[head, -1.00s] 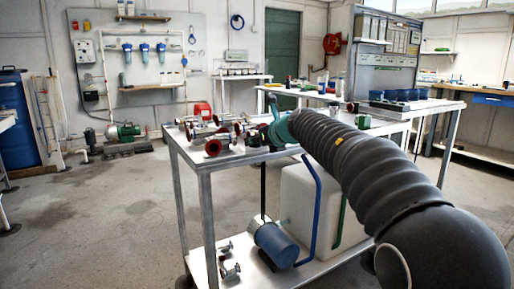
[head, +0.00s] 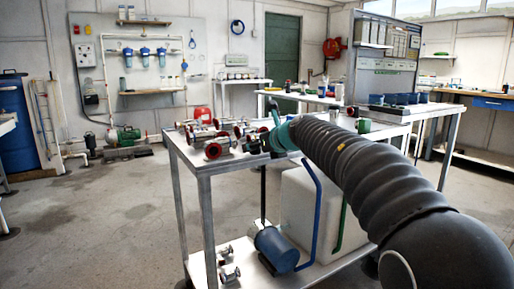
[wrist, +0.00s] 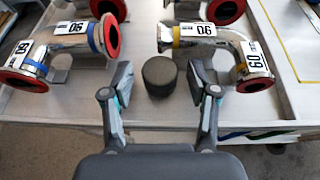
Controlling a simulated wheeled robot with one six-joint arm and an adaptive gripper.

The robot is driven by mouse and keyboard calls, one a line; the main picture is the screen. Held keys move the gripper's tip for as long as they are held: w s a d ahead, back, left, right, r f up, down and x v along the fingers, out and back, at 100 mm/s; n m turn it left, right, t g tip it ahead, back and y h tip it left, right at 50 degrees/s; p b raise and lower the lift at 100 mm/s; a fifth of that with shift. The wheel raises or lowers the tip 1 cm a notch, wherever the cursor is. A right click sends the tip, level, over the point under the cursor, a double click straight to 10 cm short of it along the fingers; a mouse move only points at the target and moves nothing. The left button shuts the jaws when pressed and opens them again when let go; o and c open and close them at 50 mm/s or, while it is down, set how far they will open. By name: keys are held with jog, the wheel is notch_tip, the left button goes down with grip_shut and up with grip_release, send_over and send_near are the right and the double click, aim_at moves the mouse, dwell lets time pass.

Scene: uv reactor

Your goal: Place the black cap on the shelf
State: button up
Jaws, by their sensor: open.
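The black cap (wrist: 160,77) is a short dark cylinder standing upright on the cart top in the wrist view. My gripper (wrist: 161,88) is open, with one finger on each side of the cap and a visible gap to it on both sides. In the head view my gripper (head: 268,140) is at the near part of the cart top, and the cap cannot be made out there. A wall shelf (head: 152,92) holds small bottles below blue filters. A smaller shelf (head: 143,21) is above it. Which shelf is meant cannot be told.
Steel pipe elbows with red flanges stand left (wrist: 72,38) and right (wrist: 215,42) of the cap, close beyond the fingers. The cart (head: 235,166) has a raised edge. A white tank (head: 305,205) is underneath. Open floor (head: 90,215) is at the left.

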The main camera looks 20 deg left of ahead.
jog(key=v, duration=1.1)
jog(key=shift+s+d, duration=0.15)
jog(key=shift+d, duration=0.15)
jog(key=shift+r, duration=0.1)
